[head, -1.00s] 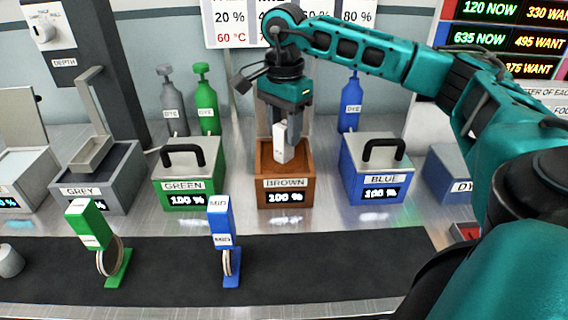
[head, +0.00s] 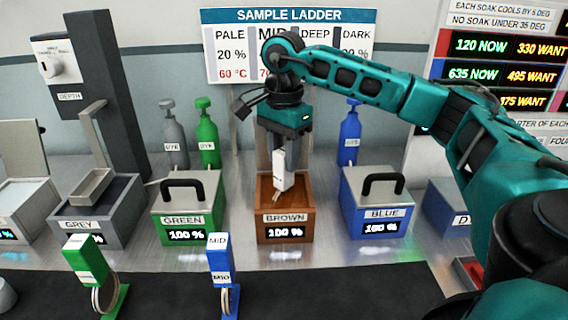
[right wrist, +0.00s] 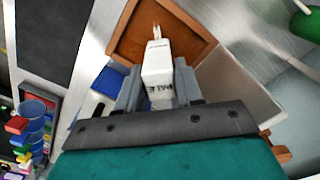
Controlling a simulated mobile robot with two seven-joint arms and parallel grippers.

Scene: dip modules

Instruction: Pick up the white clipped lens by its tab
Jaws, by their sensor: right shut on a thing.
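My right gripper (head: 284,160) is shut on the white tab (head: 285,172) of the clipped lens, directly over the open brown bath (head: 287,238). Below the tab, a thin, pale brownish edge, apparently the lens (head: 278,195), shows against the inside of the bath; how deep it hangs is hard to tell. In the right wrist view the white tab (right wrist: 157,68) sits between both fingers, with a dark label that seems to read PALE. My left gripper is not in view.
The green bath (head: 188,208) and blue bath (head: 378,205) have handled lids and flank the brown one. The grey bath (head: 98,225) stands further left. A green clip (head: 85,258) and a blue clip (head: 220,258), each with a lens, stand on the dark mat (head: 160,295) in front.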

